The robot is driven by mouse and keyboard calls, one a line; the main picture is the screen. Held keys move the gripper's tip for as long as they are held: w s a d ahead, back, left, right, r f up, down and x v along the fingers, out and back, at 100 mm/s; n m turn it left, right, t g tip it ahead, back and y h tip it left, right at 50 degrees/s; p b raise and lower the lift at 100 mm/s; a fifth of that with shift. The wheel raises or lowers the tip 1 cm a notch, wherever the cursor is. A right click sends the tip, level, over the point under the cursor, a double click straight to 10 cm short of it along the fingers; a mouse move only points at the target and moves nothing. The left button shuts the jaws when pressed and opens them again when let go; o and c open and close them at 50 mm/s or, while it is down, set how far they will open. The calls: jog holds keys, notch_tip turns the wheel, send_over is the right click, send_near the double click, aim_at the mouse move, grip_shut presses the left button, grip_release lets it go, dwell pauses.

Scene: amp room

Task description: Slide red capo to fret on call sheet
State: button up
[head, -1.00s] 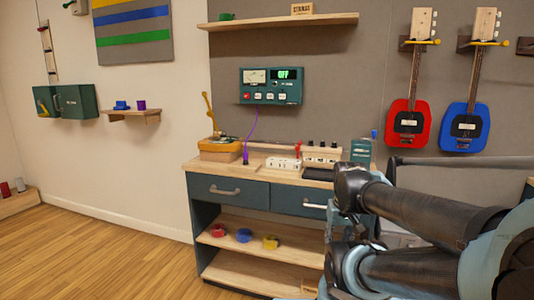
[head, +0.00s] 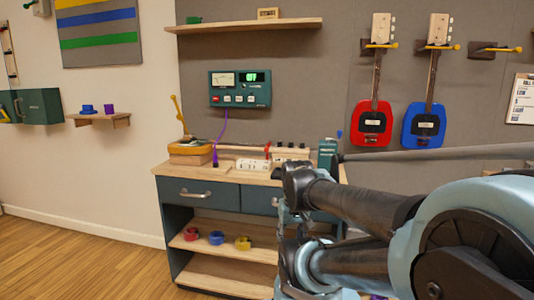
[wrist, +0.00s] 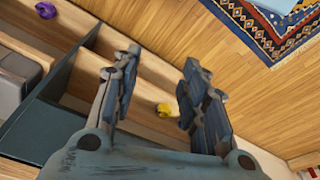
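A small red piece (head: 267,150), which looks like the red capo, stands by a pale wooden bar (head: 235,147) on the workbench top; it is too small to make out its fret. A clipboard with a white printed sheet (head: 521,100), likely the call sheet, hangs on the wall at the far right, cut by the edge; its text is too small to read. My gripper (wrist: 160,63) is open and empty in the wrist view, away from the capo. A yellow item (wrist: 164,110) shows between the fingers, well beyond them.
The workbench (head: 240,175) has drawers and a lower shelf with red, blue and yellow tape-like rolls. A red guitar (head: 371,125) and a blue guitar (head: 423,126) hang above. My arm hides the bench's right end. Open wood floor (head: 80,250) lies at the left.

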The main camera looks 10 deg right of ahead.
jog(key=w+d+r+n+h, duration=0.1)
jog(key=w+d+r+h, duration=0.3)
jog(key=w+r, duration=0.3)
jog(key=n+t+h, duration=0.2)
jog(key=t+h, duration=0.4)
jog(key=t, duration=0.4)
send_near(265, 150)
jog(key=x, duration=1)
jog(key=shift+w+d+f, duration=0.15)
jog(key=shift+w+d, duration=0.05)
jog(key=shift+d, duration=0.1)
jog(key=shift+c, duration=0.4)
